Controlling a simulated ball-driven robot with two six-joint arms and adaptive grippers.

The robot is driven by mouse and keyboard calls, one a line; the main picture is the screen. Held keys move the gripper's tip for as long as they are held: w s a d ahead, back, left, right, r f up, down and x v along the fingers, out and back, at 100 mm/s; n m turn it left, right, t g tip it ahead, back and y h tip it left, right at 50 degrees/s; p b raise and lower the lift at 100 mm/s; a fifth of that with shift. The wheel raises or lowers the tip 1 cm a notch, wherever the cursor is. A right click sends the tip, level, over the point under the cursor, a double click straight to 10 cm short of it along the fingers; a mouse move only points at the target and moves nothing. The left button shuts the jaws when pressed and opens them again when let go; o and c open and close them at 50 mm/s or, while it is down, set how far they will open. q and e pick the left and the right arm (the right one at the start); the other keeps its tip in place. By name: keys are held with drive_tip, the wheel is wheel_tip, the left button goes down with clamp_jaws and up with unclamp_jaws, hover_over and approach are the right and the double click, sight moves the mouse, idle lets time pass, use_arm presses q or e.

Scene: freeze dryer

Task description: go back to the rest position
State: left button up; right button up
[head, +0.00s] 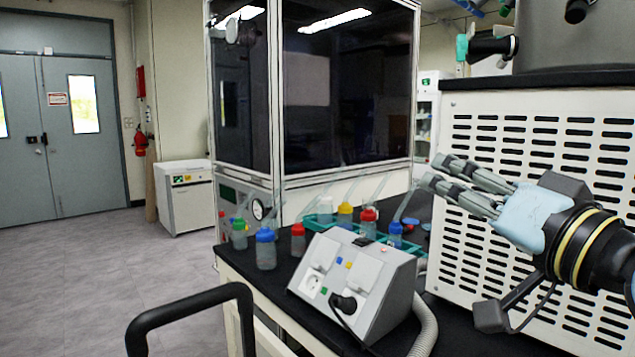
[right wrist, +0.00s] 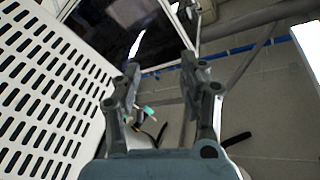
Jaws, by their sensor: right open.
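My right gripper (head: 433,171) comes in from the right edge of the head view, with its fingers pointing left. It is open and empty, in front of the white slotted side panel of the freeze dryer (head: 480,220). In the right wrist view, the two fingers (right wrist: 160,62) stand apart with nothing held between them. The slotted panel (right wrist: 45,75) is on the left of that view. Whether the fingers touch the panel cannot be told. My left gripper is not in view.
A grey socket box (head: 345,275) and wash bottles with coloured caps, one of them blue (head: 266,250), stand on the black bench top. A glass-fronted cabinet (head: 345,90) stands behind. A black bent bar (head: 190,305) is in the foreground. The floor at left is clear.

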drive_tip(key=s+d+f+n+g+h, duration=0.15)
drive_tip(key=s+f+g, duration=0.3)
drive_tip(key=f, duration=0.45)
drive_tip(key=s+d+f+n+g+h, duration=0.15)
drive_tip(key=s+f+g, duration=0.35)
drive_tip(key=f, duration=0.5)
drive_tip(key=s+d+f+g+h, duration=0.2)
drive_tip(key=s+d+f+g, duration=0.15)
drive_tip(key=s+f, duration=0.4)
drive_tip(key=s+d+f+g+h, duration=0.25)
drive_tip(key=s+d+f, duration=0.2)
drive_tip(key=s, duration=0.55)
drive_tip(key=s+d+f, duration=0.1)
drive_tip(key=s+f, duration=0.1)
drive_tip(key=f, duration=1.1)
drive_tip(key=s+d+f, duration=0.1)
drive_tip(key=d+f, duration=0.1)
drive_tip(key=f, duration=1.2)
drive_tip(key=s+f+g, duration=0.2)
drive_tip(key=s+f, duration=1.1)
drive_tip(key=s, duration=0.4)
drive_tip(key=shift+d, duration=0.15)
